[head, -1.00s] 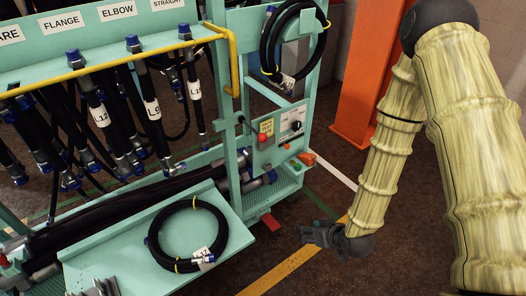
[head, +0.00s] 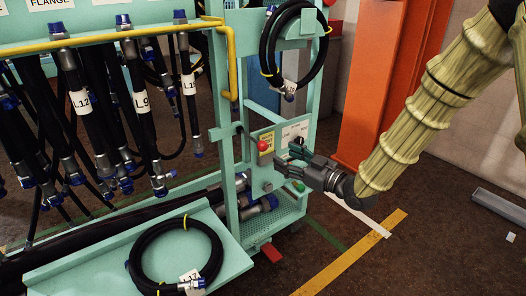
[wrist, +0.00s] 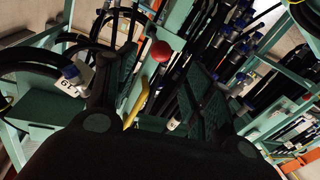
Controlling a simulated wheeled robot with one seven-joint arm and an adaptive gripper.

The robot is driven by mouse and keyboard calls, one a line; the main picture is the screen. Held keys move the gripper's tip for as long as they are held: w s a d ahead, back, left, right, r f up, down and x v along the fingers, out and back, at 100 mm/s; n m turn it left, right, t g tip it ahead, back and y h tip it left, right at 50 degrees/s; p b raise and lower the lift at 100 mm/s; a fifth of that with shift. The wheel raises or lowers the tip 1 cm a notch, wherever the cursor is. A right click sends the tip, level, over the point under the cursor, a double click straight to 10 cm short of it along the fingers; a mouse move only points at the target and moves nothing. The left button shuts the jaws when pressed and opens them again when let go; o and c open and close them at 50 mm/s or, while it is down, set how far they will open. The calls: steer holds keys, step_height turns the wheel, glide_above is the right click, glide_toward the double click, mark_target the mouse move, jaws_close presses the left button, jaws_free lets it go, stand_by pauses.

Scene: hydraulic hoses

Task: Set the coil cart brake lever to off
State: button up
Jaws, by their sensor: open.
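A round red knob (head: 262,146) stands out from the cart's small control panel (head: 268,168); it also shows in the wrist view (wrist: 161,51), in line with the gap between my fingertips. I cannot tell for sure that this knob is the brake lever's end, nor read its setting. My gripper (head: 284,160) is open and empty, just right of the knob and in front of the panel, apart from the knob. In the wrist view my gripper (wrist: 157,66) has its two fingers spread. The fingers hide part of the panel.
A coiled hose (head: 294,40) hangs above the panel and another (head: 135,262) lies on the lower shelf (head: 70,275). A yellow rail (head: 232,60) is to the left. A red pedal (head: 271,252) is near the floor. An orange column (head: 372,90) stands behind my arm. Floor at right is mostly clear.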

mark_target(263, 146)
steer(key=x, duration=1)
steer(key=shift+a+f+b, duration=0.1)
steer(key=shift+b, duration=0.2)
jaws_close()
